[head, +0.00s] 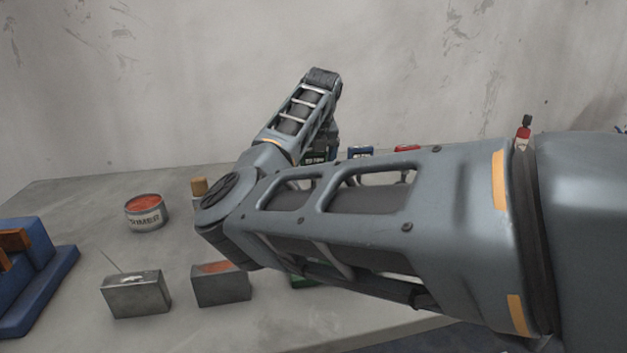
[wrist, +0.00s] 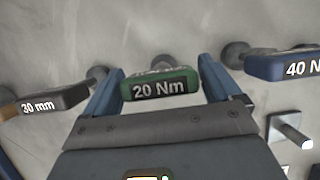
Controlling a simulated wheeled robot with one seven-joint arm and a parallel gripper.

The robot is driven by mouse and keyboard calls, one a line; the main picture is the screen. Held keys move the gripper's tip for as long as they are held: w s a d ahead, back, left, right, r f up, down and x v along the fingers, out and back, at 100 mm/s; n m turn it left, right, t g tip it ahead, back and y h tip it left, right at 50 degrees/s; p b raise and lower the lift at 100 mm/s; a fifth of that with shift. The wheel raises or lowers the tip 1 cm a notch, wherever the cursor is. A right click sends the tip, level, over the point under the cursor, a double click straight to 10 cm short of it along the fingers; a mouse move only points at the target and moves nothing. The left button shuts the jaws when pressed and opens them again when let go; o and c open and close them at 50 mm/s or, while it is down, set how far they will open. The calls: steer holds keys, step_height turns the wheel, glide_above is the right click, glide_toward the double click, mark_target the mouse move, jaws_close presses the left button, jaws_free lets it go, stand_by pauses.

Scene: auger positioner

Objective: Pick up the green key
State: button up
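The green key (wrist: 160,77) has a dark label reading "20 Nm" and sits at the centre of the wrist view, in front of the grey wall. My gripper (wrist: 161,72) has its two blue fingers spread, one on each side of the key. The gaps beside the key look small, and I cannot tell whether either finger touches it. In the head view a green piece with a dark label (head: 316,157) shows just beyond my arm. My gripper is mostly hidden there behind my own arm links.
In the wrist view a black "30 mm" key (wrist: 45,103) is at left and a blue "40 N…" key (wrist: 283,66) at right. In the head view a red-topped can (head: 145,217), two grey metal blocks (head: 137,297) and a blue fixture (head: 35,275) stand on the table.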

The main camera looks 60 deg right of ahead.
steer(key=c, duration=0.8)
steer(key=shift+r, duration=0.1)
steer(key=shift+c, duration=0.2)
